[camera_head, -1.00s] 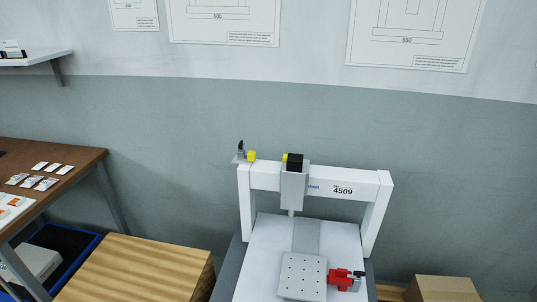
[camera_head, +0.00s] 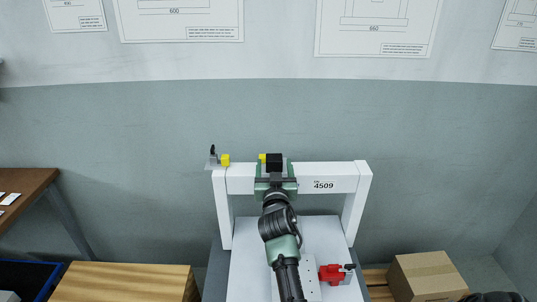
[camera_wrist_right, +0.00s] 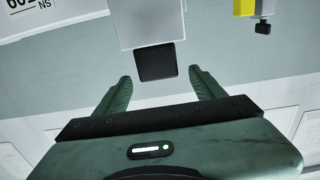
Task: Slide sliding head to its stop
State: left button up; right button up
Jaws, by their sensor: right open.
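The sliding head (camera_head: 275,160), a white block with a black top and a yellow piece at its left, sits on the white gantry beam (camera_head: 335,171), left of the beam's middle. A yellow block (camera_head: 225,160), with a small metal lever beside it, stands at the beam's left end, apart from the head. My right gripper (camera_head: 275,175) is in front of the head and hides most of its body. In the right wrist view, the open fingers point at the head's black part (camera_wrist_right: 156,62), which lies between the fingertips; contact cannot be told.
Below the beam, a perforated plate (camera_head: 313,280) and a red clamp (camera_head: 331,275) sit on the white gantry base (camera_head: 245,275), close to my right arm. A cardboard box (camera_head: 428,276) stands right. A wooden surface (camera_head: 125,282) and brown table (camera_head: 22,185) are left.

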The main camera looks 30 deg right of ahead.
aim_at(274, 155)
jog(key=x, duration=0.2)
jog(key=b+x, duration=0.1)
jog(key=x, duration=0.1)
jog(key=f+b+x, duration=0.1)
jog(key=x, duration=0.1)
jog(key=shift+w+d, duration=0.5)
jog(key=shift+w, duration=0.2)
grip_shut()
